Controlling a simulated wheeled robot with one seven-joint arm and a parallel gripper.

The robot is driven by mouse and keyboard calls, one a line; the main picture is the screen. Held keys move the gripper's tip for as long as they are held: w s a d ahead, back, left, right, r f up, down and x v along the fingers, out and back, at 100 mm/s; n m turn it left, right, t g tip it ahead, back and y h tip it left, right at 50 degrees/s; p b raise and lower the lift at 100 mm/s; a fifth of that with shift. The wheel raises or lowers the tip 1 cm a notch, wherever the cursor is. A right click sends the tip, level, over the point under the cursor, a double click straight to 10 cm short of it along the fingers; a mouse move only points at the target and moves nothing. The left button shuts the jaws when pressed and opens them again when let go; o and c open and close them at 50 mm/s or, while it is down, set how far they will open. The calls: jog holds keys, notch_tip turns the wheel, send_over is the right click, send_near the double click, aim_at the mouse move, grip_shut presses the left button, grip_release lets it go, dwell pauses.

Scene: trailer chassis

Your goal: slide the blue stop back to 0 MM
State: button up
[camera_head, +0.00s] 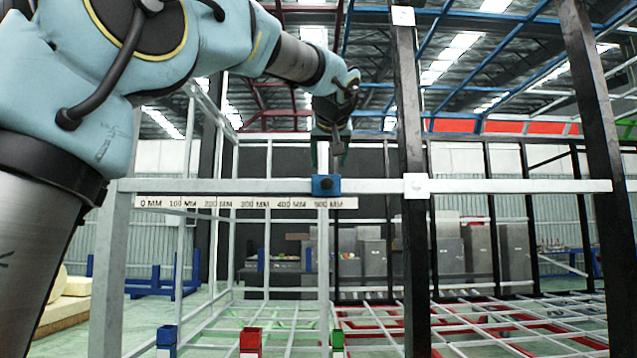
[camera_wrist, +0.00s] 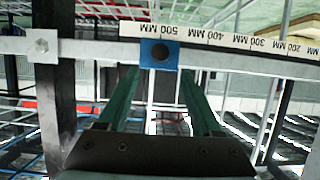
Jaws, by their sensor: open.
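The blue stop (camera_head: 326,186) sits on the pale horizontal rail (camera_head: 480,186), above the 500 MM mark at the right end of the scale strip (camera_head: 246,203). The 0 MM mark is at the strip's left end. In the wrist view the blue stop (camera_wrist: 160,53), with a dark round hole, lies just ahead of my fingers. My gripper (camera_head: 328,158) is just above the stop in the head view. Its two green fingers (camera_wrist: 155,80) are apart, one toward each side of the stop. I cannot tell whether they touch it.
A black upright post (camera_head: 411,130) with a white bolted plate (camera_head: 417,186) crosses the rail to the right of the stop. A grey post (camera_head: 110,270) stands at the rail's left end. The rail between the stop and the left post looks clear.

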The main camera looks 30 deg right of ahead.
aim_at(327, 181)
jog(key=p+x, duration=0.3)
jog(key=x, duration=0.7)
jog(key=shift+f+p, duration=0.1)
jog(key=shift+p, duration=0.25)
jog(key=shift+s, duration=0.1)
jog(key=shift+c, duration=0.3)
grip_shut()
dwell(0.4)
